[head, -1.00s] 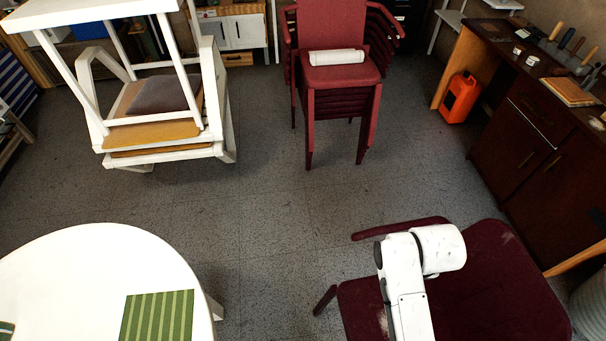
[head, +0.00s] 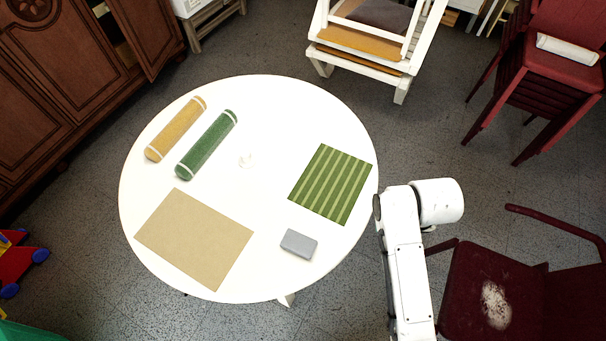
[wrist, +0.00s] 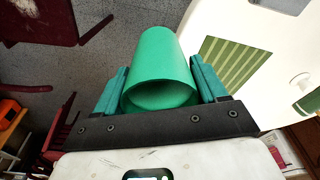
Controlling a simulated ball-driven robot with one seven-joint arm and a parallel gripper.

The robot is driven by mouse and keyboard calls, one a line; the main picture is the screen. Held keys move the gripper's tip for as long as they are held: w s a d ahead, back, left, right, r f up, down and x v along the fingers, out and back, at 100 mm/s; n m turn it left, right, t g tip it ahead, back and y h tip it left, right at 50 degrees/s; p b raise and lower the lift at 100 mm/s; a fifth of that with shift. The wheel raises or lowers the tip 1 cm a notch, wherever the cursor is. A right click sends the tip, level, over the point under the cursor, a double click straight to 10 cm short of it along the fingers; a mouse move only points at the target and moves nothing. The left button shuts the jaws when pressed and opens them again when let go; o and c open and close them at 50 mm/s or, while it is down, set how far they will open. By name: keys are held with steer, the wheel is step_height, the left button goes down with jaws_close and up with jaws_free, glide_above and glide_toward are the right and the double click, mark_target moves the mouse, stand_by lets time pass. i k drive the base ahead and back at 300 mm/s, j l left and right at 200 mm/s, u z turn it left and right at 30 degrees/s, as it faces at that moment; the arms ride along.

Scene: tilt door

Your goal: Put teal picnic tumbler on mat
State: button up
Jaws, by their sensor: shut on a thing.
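The teal tumbler (wrist: 160,72) is between the two fingers of my gripper (wrist: 162,90) in the wrist view, its round open end facing the camera. My gripper is shut on it. In the head view my arm stands at the right of the round white table, and the gripper and tumbler cannot be made out there. Two flat mats lie on the table: a green striped mat (head: 331,184) at the right and a plain tan mat (head: 194,239) at the front left. The striped mat also shows in the wrist view (wrist: 229,64), behind the tumbler and to its right. Both mats are bare.
The white table (head: 262,105) also holds a yellow roll (head: 176,129), a green roll (head: 207,145), a grey block (head: 298,244) and a small white item (head: 245,161). A dark red chair (head: 490,290) stands right of my arm. The table's middle is mostly clear.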

mark_target(192, 235)
steer(key=k+j+u, duration=0.15)
steer(key=u, duration=0.35)
steer(key=k+j+u, duration=0.2)
steer(key=u, duration=0.25)
